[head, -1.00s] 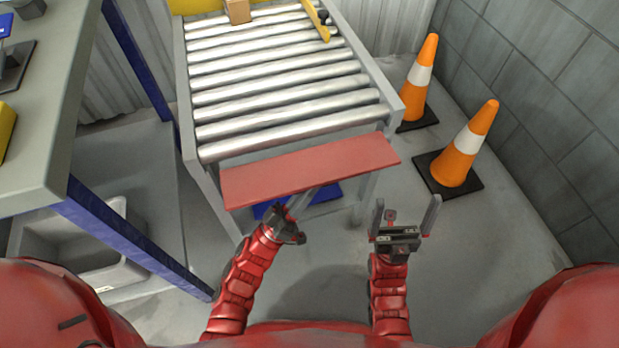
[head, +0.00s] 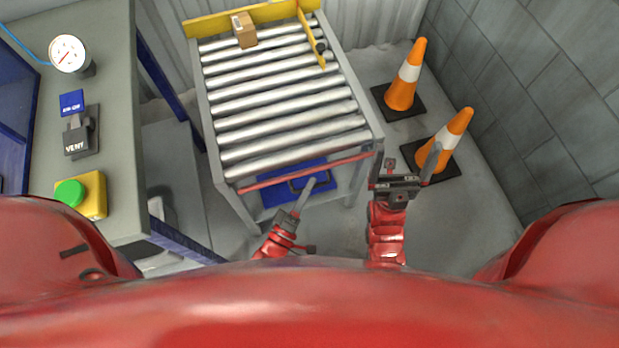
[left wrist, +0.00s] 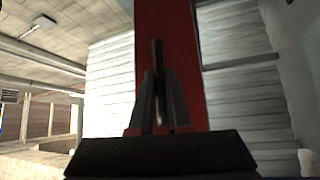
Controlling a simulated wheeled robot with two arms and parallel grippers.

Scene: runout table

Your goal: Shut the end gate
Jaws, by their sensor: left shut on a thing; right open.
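The red end gate (head: 280,179) runs across the near end of the roller table and shows nearly edge-on as a thin strip in the head view. It lies close to the table's end frame; whether it touches or is fully upright, I cannot tell. My left gripper (head: 309,184) is shut at the gate's near side, by a dark handle-like bar. In the left wrist view, the red gate panel (left wrist: 168,25) stands behind the closed fingers (left wrist: 157,100); the exact grip point is hidden. My right gripper (head: 405,165) is open and empty, right of the table's near corner.
The roller table (head: 290,110) carries a small cardboard box (head: 243,30) at its far end. A blue object (head: 270,193) is under the near end. Traffic cones (head: 407,75) stand right. A grey bench (head: 115,120) with a gauge (head: 68,53) and green button (head: 70,192) stands left.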

